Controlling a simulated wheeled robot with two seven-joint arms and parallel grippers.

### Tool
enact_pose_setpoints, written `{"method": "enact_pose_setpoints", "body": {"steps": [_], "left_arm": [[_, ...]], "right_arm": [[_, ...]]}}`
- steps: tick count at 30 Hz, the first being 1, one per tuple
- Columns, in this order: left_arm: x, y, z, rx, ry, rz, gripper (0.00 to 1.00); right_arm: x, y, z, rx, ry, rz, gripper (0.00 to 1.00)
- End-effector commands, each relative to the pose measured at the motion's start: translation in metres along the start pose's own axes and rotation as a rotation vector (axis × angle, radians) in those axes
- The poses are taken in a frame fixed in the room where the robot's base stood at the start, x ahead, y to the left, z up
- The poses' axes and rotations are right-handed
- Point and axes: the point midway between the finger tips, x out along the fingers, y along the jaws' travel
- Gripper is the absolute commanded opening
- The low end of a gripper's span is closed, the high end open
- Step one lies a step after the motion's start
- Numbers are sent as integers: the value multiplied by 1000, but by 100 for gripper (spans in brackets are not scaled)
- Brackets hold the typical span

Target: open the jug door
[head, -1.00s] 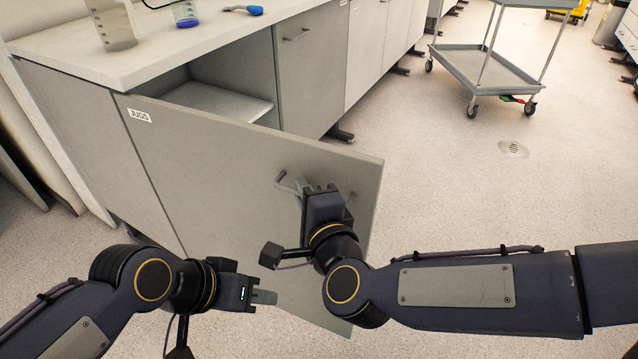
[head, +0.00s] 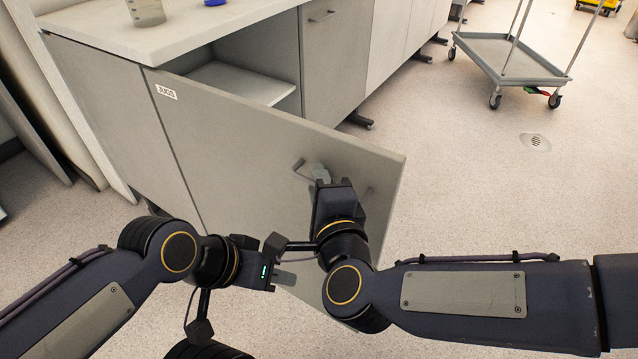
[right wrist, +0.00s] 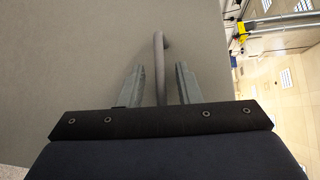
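The jug door (head: 235,150) is a grey panel with a "JUGS" label (head: 166,92). It stands swung wide open from the cabinet, and the shelf inside shows. Its bar handle (head: 299,168) is near the free edge. My right gripper (head: 321,174) is at the handle. In the right wrist view the handle (right wrist: 160,65) runs between the two fingers of the right gripper (right wrist: 160,88), with a gap on each side. My left gripper (head: 285,278) is low in front of the door, away from the handle; its fingers look close together, but the gap cannot be made out.
A counter (head: 190,32) above the cabinet holds a beaker (head: 146,10) and a blue item. A grey trolley (head: 510,60) stands at the back right. The floor right of the door is clear. The inner shelf (head: 240,82) looks empty where visible.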

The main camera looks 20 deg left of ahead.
Motion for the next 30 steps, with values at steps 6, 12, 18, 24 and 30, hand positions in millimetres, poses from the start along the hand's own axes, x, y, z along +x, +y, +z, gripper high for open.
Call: {"method": "enact_pose_setpoints", "body": {"steps": [6, 12, 18, 24, 30], "left_arm": [[-1, 0, 0, 0, 0, 0, 36], [-5, 2, -3, 0, 0, 0, 36], [-9, 4, -5, 0, 0, 0, 36], [-10, 5, -5, 0, 0, 0, 36], [-10, 5, -5, 0, 0, 0, 36]], "right_arm": [[-4, -1, 0, -1, 0, -2, 31], [-33, -2, 0, -4, -1, -3, 31], [-65, -2, 1, -2, -1, -3, 31], [-78, 0, 0, 0, 0, 0, 31], [-78, 0, 0, 0, 0, 0, 31]]}}
